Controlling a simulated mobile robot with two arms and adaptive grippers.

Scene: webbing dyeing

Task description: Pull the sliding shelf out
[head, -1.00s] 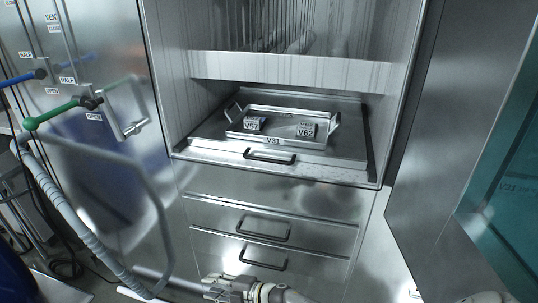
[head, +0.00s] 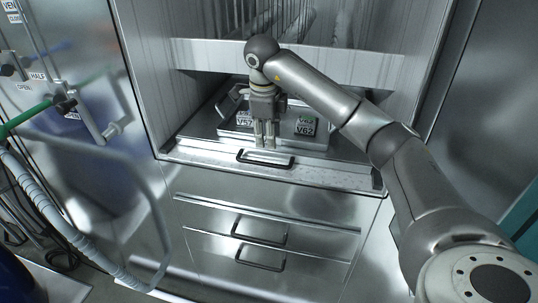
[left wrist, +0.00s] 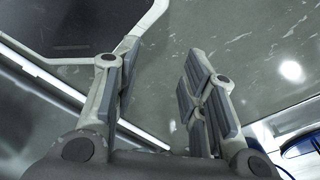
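The sliding shelf (head: 325,170) is a metal plate at the bottom of the open cabinet bay. Its black bar handle (head: 265,157) is on its front edge. A metal tray (head: 316,143) stands on the shelf. My right gripper (head: 265,142) points down in front of the tray, just above and behind the handle as seen here. Its two fingers show a narrow gap with nothing seen between them; I cannot tell whether they touch anything. My left gripper (left wrist: 158,85) is open and empty in the left wrist view, and it is outside the head view.
Two small blocks, V57 (head: 243,118) and V62 (head: 305,126), sit in the tray. Closed drawers with black handles (head: 260,230) are below the shelf. A grey hose (head: 60,215) and bent pipe (head: 150,190) stand at the left. An open door (head: 500,100) is at the right.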

